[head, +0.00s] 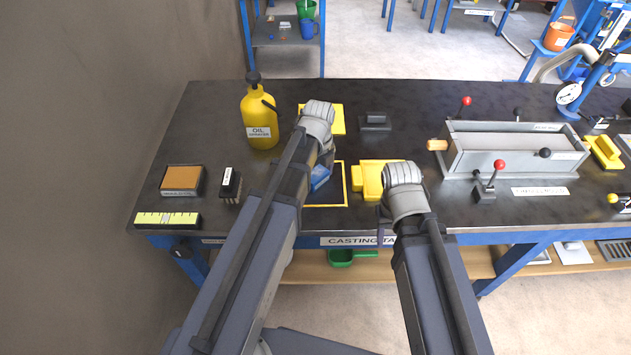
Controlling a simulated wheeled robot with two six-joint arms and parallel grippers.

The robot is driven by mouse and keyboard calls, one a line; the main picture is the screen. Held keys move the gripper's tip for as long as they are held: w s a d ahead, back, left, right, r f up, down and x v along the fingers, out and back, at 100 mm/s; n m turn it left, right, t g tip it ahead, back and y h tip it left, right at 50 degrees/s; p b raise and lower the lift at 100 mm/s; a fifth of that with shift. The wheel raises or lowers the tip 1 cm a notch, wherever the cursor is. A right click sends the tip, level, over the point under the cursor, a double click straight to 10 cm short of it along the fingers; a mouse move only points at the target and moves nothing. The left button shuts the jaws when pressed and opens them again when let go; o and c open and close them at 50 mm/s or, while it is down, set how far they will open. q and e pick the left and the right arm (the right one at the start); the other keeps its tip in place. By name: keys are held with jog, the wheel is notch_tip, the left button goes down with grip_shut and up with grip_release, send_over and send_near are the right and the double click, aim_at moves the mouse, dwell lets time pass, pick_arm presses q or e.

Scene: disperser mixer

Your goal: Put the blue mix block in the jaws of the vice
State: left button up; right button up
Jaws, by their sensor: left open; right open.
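The blue mix block (320,178) lies by a yellow-outlined dark square (330,198) on the bench, partly hidden by my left arm. My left gripper (327,158) is at the block's upper end, mostly hidden by its own wrist; it is open, and I cannot tell whether it touches the block. A yellow fixture (367,182), which looks like the vice, stands just right of the square. My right wrist covers its right part, and its jaws cannot be made out. My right gripper (382,222) is open, largely hidden under its wrist, near the bench's front edge.
A yellow oil bottle (259,118) stands behind my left arm. A brown-topped block (181,180), a dark brush-like item (230,186) and a yellow scale (167,219) lie at left. A grey lever machine (515,150) fills the right. The back left of the bench (215,100) is clear.

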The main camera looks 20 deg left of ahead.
aim_at(318, 175)
pick_arm(q)
grip_shut()
dwell(0.8)
jog(key=shift+r, duration=0.1)
notch_tip(318, 175, up, 10)
jog(key=p, duration=1)
